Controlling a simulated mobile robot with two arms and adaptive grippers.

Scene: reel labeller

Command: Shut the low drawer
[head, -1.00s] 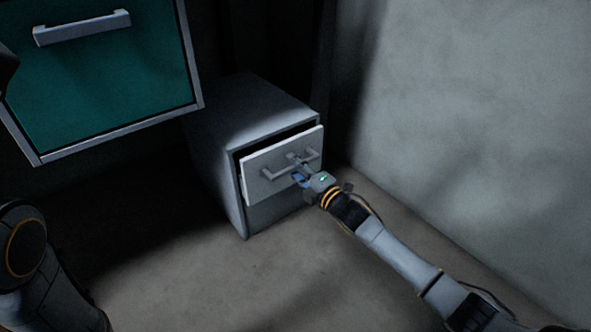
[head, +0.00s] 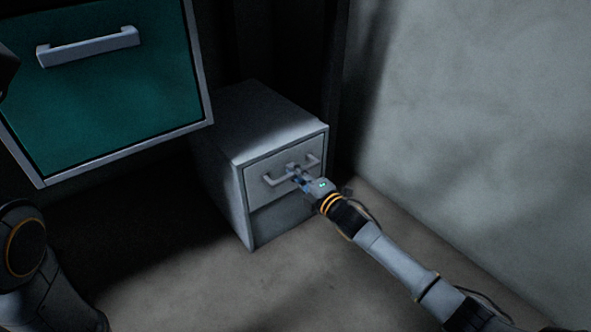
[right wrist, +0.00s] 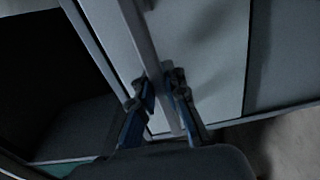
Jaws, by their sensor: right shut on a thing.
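The low drawer (head: 262,187) is the pale upper front of a small grey cabinet (head: 238,205) on the floor. Its front now sits about flush with the cabinet frame, with no dark gap above it. Its bar handle (head: 275,181) runs across the front. My right gripper (head: 296,174) is shut on the handle. In the right wrist view the fingers (right wrist: 160,98) close on both sides of the handle bar (right wrist: 142,40), in front of the drawer front (right wrist: 205,50). The fingertips partly hide the handle's middle. My left gripper is not seen; only part of my left arm shows at the lower left.
A teal panel (head: 105,105) with a grey handle (head: 90,47) hangs at the upper left, nearer than the cabinet. A pale wall (head: 470,110) stands at the right. The floor (head: 290,285) in front of the cabinet is bare.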

